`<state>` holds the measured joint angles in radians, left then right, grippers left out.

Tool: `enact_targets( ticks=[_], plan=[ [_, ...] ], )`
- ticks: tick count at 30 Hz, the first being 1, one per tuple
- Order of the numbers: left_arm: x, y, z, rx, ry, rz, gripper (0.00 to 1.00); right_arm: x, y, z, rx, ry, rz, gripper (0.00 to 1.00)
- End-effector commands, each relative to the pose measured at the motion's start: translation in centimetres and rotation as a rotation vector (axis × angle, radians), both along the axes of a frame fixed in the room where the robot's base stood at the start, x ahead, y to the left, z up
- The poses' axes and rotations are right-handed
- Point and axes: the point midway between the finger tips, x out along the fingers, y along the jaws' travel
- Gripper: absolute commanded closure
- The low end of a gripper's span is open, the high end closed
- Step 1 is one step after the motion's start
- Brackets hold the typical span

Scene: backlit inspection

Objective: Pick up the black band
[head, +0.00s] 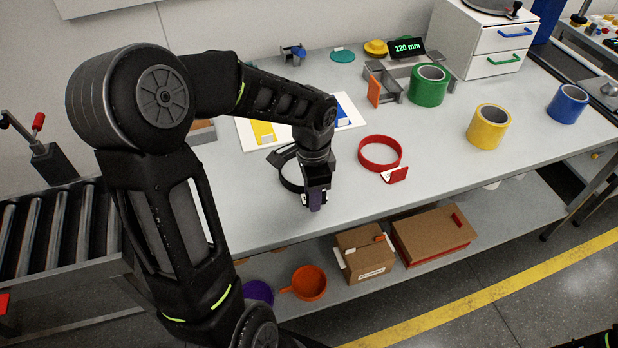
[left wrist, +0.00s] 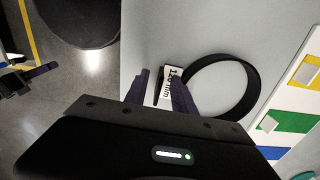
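The black band (head: 287,178) lies on the grey table as a ring, partly hidden behind my left gripper (head: 316,205) in the head view. In the left wrist view the band (left wrist: 255,88) lies to the right of my left gripper (left wrist: 159,84). Its white tag (left wrist: 171,76), marked 120 mm, shows between the two dark purple fingers, which stand apart. I cannot tell whether either finger touches the tag. What seems to be my right gripper (left wrist: 40,71) shows at the left edge of that view, away from the table; its opening is unclear.
A red band (head: 362,160) with a red tag lies right of the black one. A white board (head: 244,128) with coloured patches lies behind. Green (head: 428,92), yellow (head: 487,130) and blue (head: 566,106) rolls stand farther right. The front middle of the table (head: 430,200) is clear.

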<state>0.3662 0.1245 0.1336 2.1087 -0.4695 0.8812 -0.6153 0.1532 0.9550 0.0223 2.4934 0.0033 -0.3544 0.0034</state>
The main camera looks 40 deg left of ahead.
Motion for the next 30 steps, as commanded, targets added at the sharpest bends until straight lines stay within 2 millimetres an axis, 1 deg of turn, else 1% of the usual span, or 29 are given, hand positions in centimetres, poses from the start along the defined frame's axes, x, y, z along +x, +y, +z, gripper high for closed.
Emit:
enact_targets(
  ticks=[17,27,28,30],
  plan=[
    [-0.01,0.02,0.01,0.0,0.0,0.0,0.7,-0.01,0.0,-0.02,0.0,0.0,0.0,0.64],
    [-0.01,0.02,0.01,0.0,0.0,0.0,0.98,-0.01,0.0,-0.02,0.0,0.0,0.0,0.64],
    [-0.01,0.02,0.01,0.0,0.0,0.001,1.0,-0.01,0.0,-0.02,0.0,0.0,0.0,0.64],
    [-0.01,0.02,0.01,0.0,0.0,0.001,1.0,-0.01,0.0,-0.02,0.0,0.0,0.0,0.64]
  ],
)
